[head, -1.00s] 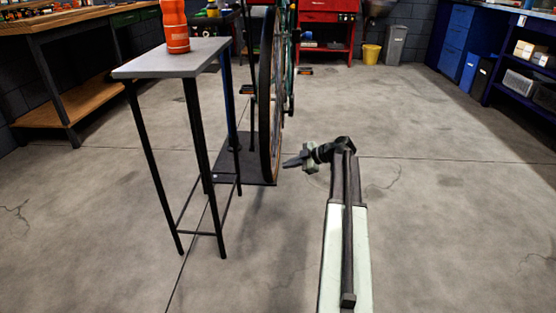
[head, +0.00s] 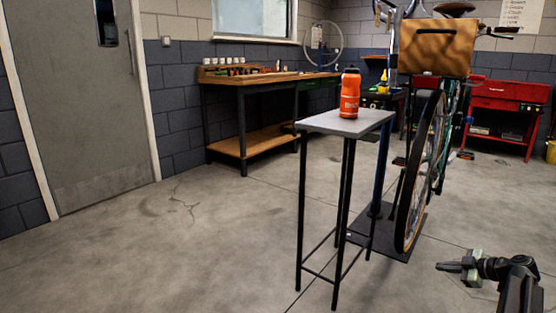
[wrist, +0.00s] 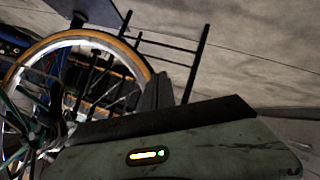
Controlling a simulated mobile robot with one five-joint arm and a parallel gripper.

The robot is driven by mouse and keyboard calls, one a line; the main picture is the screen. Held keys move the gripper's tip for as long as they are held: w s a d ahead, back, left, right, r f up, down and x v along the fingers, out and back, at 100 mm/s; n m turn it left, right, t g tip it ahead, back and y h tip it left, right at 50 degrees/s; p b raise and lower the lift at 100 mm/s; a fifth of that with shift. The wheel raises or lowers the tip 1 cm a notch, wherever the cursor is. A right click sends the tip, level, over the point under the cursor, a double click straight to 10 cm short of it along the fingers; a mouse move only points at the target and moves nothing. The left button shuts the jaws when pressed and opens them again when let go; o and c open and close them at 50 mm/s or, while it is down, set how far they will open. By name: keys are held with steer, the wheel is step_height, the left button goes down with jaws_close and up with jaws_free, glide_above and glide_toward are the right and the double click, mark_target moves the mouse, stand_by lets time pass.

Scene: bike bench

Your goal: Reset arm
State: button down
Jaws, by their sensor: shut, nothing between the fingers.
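My gripper (head: 449,267) is at the lower right of the head view, shut and empty, pointing left above the floor. It is to the right of the small table's legs and in front of the bicycle's wheel, apart from both. In the wrist view my gripper (wrist: 160,95) shows as dark fingers ahead of its pale green body. The bicycle wheel (wrist: 140,62) and dark table legs (wrist: 195,65) show beyond it, tilted.
A narrow grey table (head: 345,124) holds an orange bottle (head: 349,93). A bicycle with a tan bag (head: 435,47) stands on a dark base plate (head: 400,240). A workbench (head: 240,83) and a grey door (head: 75,100) are behind. The left floor is clear.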

steer(key=s+a+r+m+g+p, duration=0.15)
steer(key=a+p, duration=0.25)
steer(key=a, duration=0.5)
steer(key=s+a+r+m+g+h+p, duration=0.1)
steer(key=a+m+g+p, duration=0.15)
steer(key=a, duration=0.55)
steer(key=s+a+r+m+g+p, duration=0.1)
steer(key=s+a+m+g+p, duration=0.15)
steer(key=a+p, duration=0.45)
steer(key=s+a+r+m+g+h+p, duration=0.25)
steer(key=s+a+p, duration=0.2)
steer(key=a, duration=0.35)
steer(key=s+a+r+m+g+h+p, duration=0.1)
steer(key=s+a+r+m+h+p, duration=0.2)
steer(key=s+a, duration=0.4)
step_height(320, 180, up, 38)
steer(key=w+a+m+p, duration=0.1)
steer(key=p, duration=3.5)
steer(key=shift+a+f+p, duration=0.15)
steer(key=shift+f+p, duration=0.05)
steer(key=shift+p, duration=0.1)
steer(key=shift+w+y, duration=0.1)
steer(key=shift+y, duration=0.15)
